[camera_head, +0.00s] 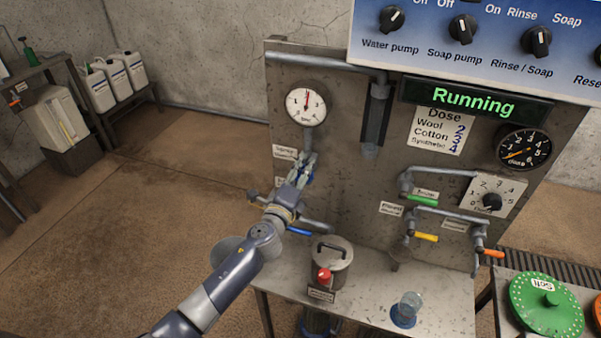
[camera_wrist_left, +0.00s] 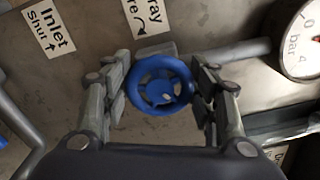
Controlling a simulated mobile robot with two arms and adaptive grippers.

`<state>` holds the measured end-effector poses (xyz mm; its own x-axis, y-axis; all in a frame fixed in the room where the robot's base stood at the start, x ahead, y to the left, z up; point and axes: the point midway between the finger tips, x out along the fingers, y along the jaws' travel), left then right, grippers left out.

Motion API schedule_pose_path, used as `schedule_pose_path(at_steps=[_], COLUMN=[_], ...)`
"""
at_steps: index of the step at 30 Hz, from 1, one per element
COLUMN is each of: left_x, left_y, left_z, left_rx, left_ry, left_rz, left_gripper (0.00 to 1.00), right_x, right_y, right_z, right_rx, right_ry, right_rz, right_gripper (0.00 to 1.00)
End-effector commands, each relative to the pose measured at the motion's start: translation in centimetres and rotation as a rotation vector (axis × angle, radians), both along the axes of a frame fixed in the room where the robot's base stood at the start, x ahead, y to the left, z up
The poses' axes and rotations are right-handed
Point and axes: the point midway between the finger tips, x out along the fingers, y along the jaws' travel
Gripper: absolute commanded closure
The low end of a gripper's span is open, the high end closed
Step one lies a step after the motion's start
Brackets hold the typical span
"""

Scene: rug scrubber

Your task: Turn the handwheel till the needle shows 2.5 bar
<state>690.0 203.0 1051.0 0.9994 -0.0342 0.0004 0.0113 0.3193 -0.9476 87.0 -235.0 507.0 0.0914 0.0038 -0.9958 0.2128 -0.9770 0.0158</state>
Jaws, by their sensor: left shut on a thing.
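The handwheel (camera_wrist_left: 161,85) is a blue ring with spokes in the left wrist view. My left gripper (camera_wrist_left: 160,91) is shut on it, with one finger at each side of the rim. In the head view my left gripper (camera_head: 302,168) reaches up to the panel and mostly hides the wheel. The white round pressure gauge (camera_head: 306,104) is just above it, with a red needle pointing about straight up. Its numbers are too small to read exactly. My right gripper is out of view.
A blue lever (camera_head: 299,231) sits below my gripper. Green (camera_head: 422,200), yellow (camera_head: 426,237) and orange (camera_head: 491,254) levers are to the right. A lidded metal pot (camera_head: 331,262) and a glass (camera_head: 409,306) stand on the shelf. A green "Running" display (camera_head: 473,102) is lit above.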

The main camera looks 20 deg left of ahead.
Motion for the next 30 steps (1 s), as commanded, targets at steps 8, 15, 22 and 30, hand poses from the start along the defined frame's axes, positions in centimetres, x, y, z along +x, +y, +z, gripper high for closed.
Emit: schedule_pose_path(at_steps=[8, 15, 22, 30], left_x=[0.02, 0.01, 0.01, 0.01], left_y=[-0.05, -0.01, -0.02, -0.03], left_z=[0.10, 0.07, 0.05, 0.04], left_rx=[0.136, 0.185, 0.191, 0.190], left_ry=[-0.005, -0.006, -0.007, -0.006], left_rz=[-0.001, 0.000, 0.000, 0.000], left_gripper=[0.70, 0.70, 0.70, 0.31], right_x=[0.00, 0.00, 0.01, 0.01], right_y=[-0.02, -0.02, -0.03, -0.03], right_z=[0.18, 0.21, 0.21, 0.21], right_rx=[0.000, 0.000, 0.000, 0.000], right_ry=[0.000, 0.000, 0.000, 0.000], right_rz=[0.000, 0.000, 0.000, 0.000], right_gripper=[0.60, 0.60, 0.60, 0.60])
